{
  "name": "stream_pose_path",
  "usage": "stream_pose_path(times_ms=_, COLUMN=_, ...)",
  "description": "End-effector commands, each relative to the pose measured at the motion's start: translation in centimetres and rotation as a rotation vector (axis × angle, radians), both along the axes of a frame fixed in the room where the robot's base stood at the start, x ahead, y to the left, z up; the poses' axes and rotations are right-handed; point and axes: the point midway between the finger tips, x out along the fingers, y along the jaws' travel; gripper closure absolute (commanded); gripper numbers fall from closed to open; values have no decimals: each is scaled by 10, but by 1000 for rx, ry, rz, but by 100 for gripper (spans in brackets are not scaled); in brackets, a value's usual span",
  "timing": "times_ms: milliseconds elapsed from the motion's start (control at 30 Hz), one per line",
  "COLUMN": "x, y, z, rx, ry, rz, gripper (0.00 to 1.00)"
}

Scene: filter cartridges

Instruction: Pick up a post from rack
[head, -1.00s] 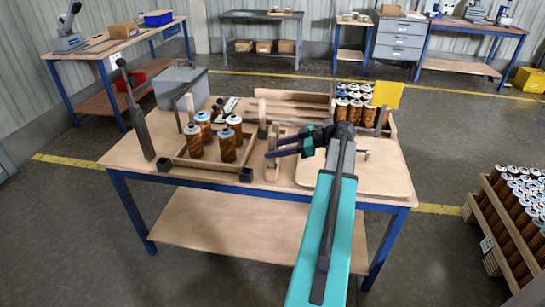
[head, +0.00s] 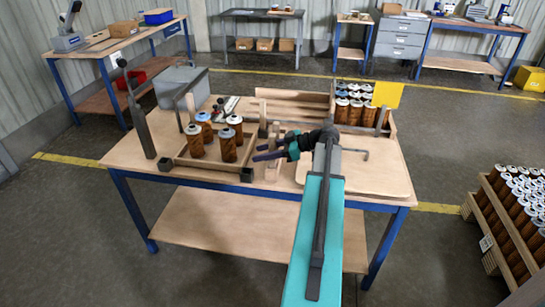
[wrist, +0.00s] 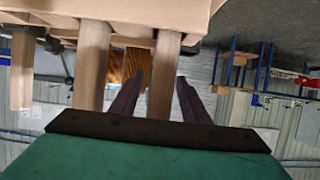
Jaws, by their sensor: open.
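The post rack (head: 271,174) is a small light wood block at the table's middle, with upright wooden posts. A post (head: 263,125) stands behind my gripper (head: 262,153), whose dark fingers reach leftward at the rack. In the wrist view, which looks upside down, several posts hang from the pale rack (wrist: 190,12). One post (wrist: 163,75) shows between the two open fingers of my gripper (wrist: 155,95); another post (wrist: 94,65) is left of them, and a third (wrist: 22,70) is at the far left. I cannot tell whether a finger touches a post.
A wooden tray (head: 205,175) with several brown canisters (head: 229,146) is left of the rack. A crate of canisters (head: 355,105) with a yellow card (head: 387,94) stands behind right. A flat wooden board (head: 375,180) lies right. A grey bin (head: 180,85) is at back left.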

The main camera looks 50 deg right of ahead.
Motion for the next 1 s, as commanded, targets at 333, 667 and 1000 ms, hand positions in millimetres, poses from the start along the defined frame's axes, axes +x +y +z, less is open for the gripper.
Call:
stream_pose_path(times_ms=333, x=0, y=0, z=0, rx=0, ry=0, rz=0, gripper=80)
stream_pose_path(times_ms=667, x=0, y=0, z=0, rx=0, ry=0, rz=0, gripper=100)
stream_pose_path(times_ms=1000, x=0, y=0, z=12, rx=-2, ry=-1, rz=1, gripper=100)
